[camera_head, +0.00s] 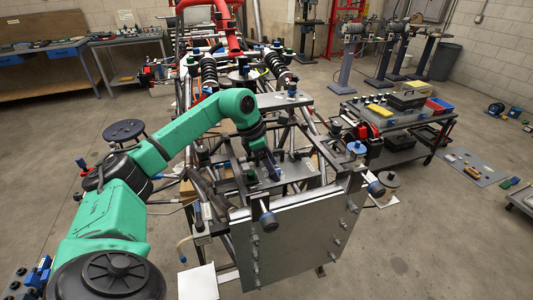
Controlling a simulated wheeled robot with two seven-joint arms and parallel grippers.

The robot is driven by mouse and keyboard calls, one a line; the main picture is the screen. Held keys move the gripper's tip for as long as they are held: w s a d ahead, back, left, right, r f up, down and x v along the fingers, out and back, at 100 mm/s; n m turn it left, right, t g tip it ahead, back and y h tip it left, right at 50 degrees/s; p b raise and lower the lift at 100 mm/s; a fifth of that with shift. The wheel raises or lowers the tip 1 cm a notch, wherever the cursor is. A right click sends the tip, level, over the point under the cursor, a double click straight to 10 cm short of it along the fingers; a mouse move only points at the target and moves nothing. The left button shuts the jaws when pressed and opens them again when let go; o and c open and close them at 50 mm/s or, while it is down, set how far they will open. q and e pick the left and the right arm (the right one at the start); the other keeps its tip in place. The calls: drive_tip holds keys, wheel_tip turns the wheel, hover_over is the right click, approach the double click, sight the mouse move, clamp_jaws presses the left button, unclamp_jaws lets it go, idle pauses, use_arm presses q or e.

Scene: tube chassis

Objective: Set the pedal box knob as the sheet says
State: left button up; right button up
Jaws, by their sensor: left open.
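My left gripper (268,165) is at the end of the green arm, over the front part of the tube chassis (302,125). It is open, and I see nothing between its fingers. Dark round knobs stand out near the front plate (295,240): one left knob (267,219) near its top edge and one right knob (376,188) beyond its right side. I cannot tell which belongs to the pedal box. A white sheet (198,283) lies low at the left of the plate; no writing on it is readable. My right gripper is not in view.
A dark cart (398,145) with boxes and small parts stands to the right. A grey mat (472,167) with small items lies on the floor further right. Workbenches (45,60) line the back left. The floor at the lower right is clear.

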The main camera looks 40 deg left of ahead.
use_arm(q)
drive_tip(key=v, duration=1.4)
drive_tip(key=shift+b, duration=0.4)
